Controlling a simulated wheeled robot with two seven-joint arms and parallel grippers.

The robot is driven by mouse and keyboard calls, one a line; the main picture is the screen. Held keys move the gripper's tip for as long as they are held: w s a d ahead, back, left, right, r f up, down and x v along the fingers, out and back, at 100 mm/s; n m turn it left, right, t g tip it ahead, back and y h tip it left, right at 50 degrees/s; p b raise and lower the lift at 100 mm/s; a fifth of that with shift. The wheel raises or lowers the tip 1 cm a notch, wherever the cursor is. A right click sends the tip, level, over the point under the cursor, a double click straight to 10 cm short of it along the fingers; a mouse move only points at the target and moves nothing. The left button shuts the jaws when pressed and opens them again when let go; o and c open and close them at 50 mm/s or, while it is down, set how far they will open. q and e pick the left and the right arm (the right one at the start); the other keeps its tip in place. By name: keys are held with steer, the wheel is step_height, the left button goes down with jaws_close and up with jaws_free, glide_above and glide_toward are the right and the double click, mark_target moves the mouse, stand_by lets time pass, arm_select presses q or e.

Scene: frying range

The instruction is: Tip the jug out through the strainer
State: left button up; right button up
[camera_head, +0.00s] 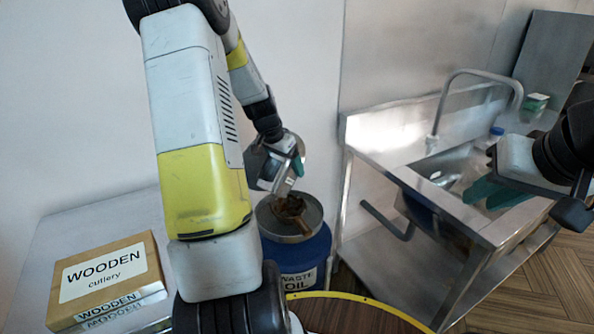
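My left gripper (296,164) comes down over the blue drum (290,250) and is shut on a shiny metal jug (297,143). The jug is tilted and partly hidden behind the gripper, so its mouth and contents cannot be made out. A round metal strainer (314,212) lies on top of the drum, under the gripper. Dark brown bits (291,206) lie in it. The drum has a label reading "WASTE OIL". My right gripper (487,195) is over the sink at the right, its teal fingers apart and nothing seen between them.
A steel sink unit (400,165) with a tall tap (437,110) stands at the right; a blue-capped bottle (494,134) is by it. A box marked "WOODEN cutlery" (148,252) sits on the counter (125,210) at left. A round brown top with yellow rim (350,315) is in front.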

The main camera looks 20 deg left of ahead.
arm_select(q)
steer(key=shift+a+r+t+h, duration=0.1)
steer(key=shift+r+t+h, duration=0.1)
steer(key=shift+t, duration=0.35)
steer(key=shift+a+r+t+h, duration=0.1)
steer(key=shift+t+h, duration=0.1)
steer(key=shift+t, duration=0.35)
steer(key=shift+d+f+t, duration=0.15)
steer(key=shift+f+t, duration=0.05)
steer(key=shift+t, duration=0.1)
steer(key=shift+r+t, duration=0.25)
steer(key=shift+t, duration=0.05)
steer(key=shift+f+h, duration=0.15)
steer(key=shift+h, duration=0.15)
steer(key=shift+r+t, duration=0.35)
steer(key=shift+t, duration=0.25)
steer(key=shift+d+f+t, duration=0.1)
steer(key=shift+f+t, duration=0.05)
steer(key=shift+t, duration=0.15)
steer(key=shift+t+h, duration=0.3)
steer(key=shift+r+t+h, duration=0.5)
steer(key=shift+r+t, duration=0.1)
steer(key=shift+t, duration=0.7)
